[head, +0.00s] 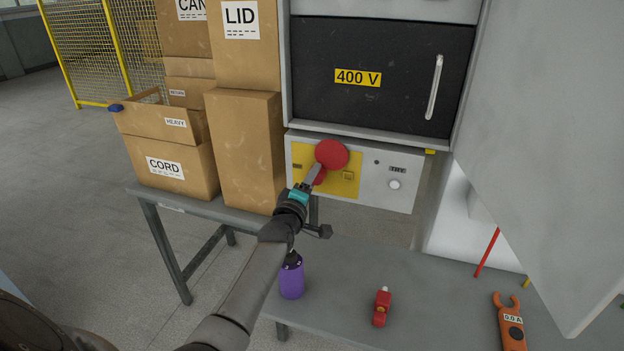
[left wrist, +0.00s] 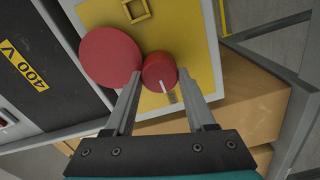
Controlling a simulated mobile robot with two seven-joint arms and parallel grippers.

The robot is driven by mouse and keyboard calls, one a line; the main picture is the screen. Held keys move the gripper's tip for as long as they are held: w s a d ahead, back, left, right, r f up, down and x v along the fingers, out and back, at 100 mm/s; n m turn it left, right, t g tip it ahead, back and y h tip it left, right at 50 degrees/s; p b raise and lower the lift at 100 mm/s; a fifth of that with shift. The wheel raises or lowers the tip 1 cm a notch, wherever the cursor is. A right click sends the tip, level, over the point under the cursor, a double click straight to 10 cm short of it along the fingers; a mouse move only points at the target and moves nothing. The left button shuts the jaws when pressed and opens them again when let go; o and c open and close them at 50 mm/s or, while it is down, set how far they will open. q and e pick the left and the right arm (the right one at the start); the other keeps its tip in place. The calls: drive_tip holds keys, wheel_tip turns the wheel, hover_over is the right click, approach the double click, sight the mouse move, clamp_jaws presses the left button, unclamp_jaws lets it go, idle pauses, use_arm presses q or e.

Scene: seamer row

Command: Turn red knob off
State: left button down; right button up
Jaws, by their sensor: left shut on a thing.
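The red knob (left wrist: 159,70) is a small red disc with a white pointer line, on the yellow plate (left wrist: 192,50) of a grey control box. In the left wrist view the pointer line runs toward the lower edge of the picture, beside a small label. My left gripper (left wrist: 158,75) is shut on the knob, one finger at each side. In the head view the gripper (head: 317,176) reaches up to the box, and the knob is mostly hidden. A larger red round button (head: 331,154) sits right beside the knob. My right gripper is not in view.
A dark "400 V" door (head: 380,75) is above the box. Cardboard boxes (head: 245,150) stand left. On the grey bench (head: 340,270) are a purple can (head: 291,278), a red device (head: 382,308) and an orange clamp meter (head: 510,325). A grey panel (head: 560,120) fills the right.

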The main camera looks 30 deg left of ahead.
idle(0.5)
use_arm(q)
drive_tip(key=shift+c, duration=1.2)
unclamp_jaws()
drive_tip(key=shift+s, duration=0.1)
drive_tip(key=p+v, duration=0.2)
drive_tip(key=v, duration=1.3)
drive_tip(key=shift+f, duration=0.1)
